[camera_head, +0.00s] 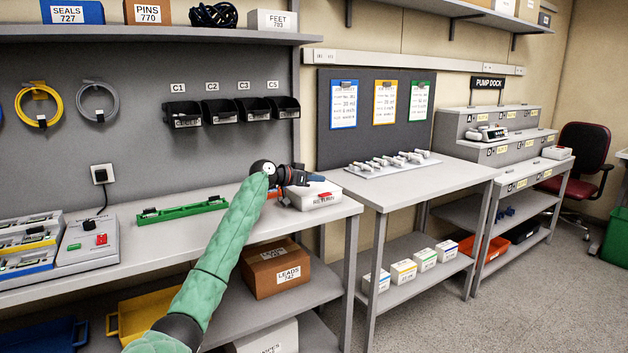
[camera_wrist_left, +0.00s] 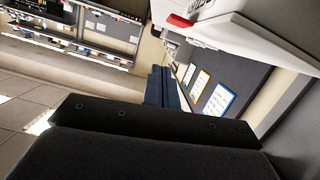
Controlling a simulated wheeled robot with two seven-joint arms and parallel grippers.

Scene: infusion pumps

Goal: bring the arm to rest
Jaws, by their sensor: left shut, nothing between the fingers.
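My left arm in its green sleeve reaches in from the bottom of the head view. Its dark left gripper (camera_head: 308,179) is shut and empty, level with the right part of the bench. It shows just in front of or above a white box marked as returns (camera_head: 322,197); I cannot tell whether they touch. In the left wrist view the shut fingers (camera_wrist_left: 161,88) have nothing between them. A white body with a red part (camera_wrist_left: 182,21) is close at the top there. My right gripper is not in view.
A green rail (camera_head: 182,210) and a grey charger unit (camera_head: 92,242) lie on the bench (camera_head: 140,235). The middle table (camera_head: 425,178) carries a row of small devices (camera_head: 392,161). A stepped pump dock (camera_head: 497,118) stands further right. A box labelled leads (camera_head: 275,268) sits below.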

